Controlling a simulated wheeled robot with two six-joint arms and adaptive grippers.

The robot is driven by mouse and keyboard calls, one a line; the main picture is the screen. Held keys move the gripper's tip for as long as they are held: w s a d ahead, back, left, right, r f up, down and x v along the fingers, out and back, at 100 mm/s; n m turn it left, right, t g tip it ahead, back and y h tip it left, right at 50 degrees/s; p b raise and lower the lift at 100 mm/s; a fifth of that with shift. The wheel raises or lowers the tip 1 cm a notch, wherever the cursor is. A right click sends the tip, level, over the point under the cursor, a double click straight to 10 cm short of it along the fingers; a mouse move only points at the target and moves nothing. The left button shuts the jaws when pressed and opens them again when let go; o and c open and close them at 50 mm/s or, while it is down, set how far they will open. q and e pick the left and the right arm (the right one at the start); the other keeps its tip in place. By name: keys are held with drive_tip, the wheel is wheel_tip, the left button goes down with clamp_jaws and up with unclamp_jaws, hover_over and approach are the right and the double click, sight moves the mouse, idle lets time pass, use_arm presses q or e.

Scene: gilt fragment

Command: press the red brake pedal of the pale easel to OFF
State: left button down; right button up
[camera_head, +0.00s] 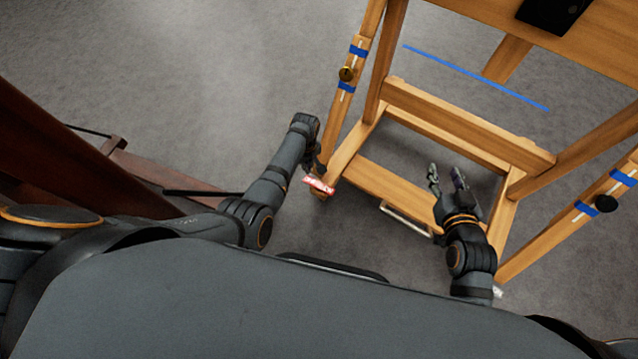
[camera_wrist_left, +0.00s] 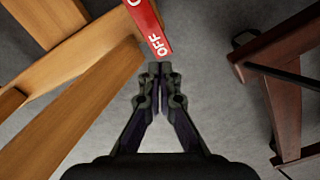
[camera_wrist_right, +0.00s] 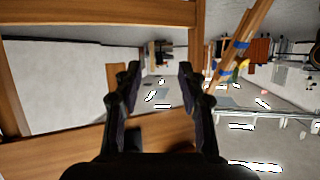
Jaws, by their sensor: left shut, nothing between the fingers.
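The pale wooden easel (camera_head: 345,168) stands in front of me, right of centre in the head view. Its red brake pedal (camera_head: 319,185) sits at the near left foot. In the left wrist view the red pedal (camera_wrist_left: 149,26) shows white lettering, with OFF at its near end. My left gripper (camera_wrist_left: 160,68) is shut and empty, its tips right at the OFF end; I cannot tell whether they touch it. In the head view the left gripper (camera_head: 318,170) is partly hidden by its own wrist. My right gripper (camera_wrist_right: 160,72) is open and empty, over the easel's base frame.
A dark red-brown wooden stand (camera_head: 150,165) is at the left, with its foot also in the left wrist view (camera_wrist_left: 285,90). The easel's posts carry blue tape and knobs (camera_head: 347,73). A blue line (camera_head: 475,76) lies on the grey floor behind. Floor at upper left is clear.

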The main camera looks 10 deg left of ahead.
drive_tip(key=s+f, duration=0.1)
drive_tip(key=s+f+g, duration=0.1)
drive_tip(key=f, duration=0.1)
drive_tip(key=s+f+g, duration=0.1)
drive_tip(key=shift+a+f, duration=0.1)
drive_tip(key=shift+f, duration=0.1)
drive_tip(key=shift+w+r, duration=0.15)
drive_tip(key=shift+w, duration=0.1)
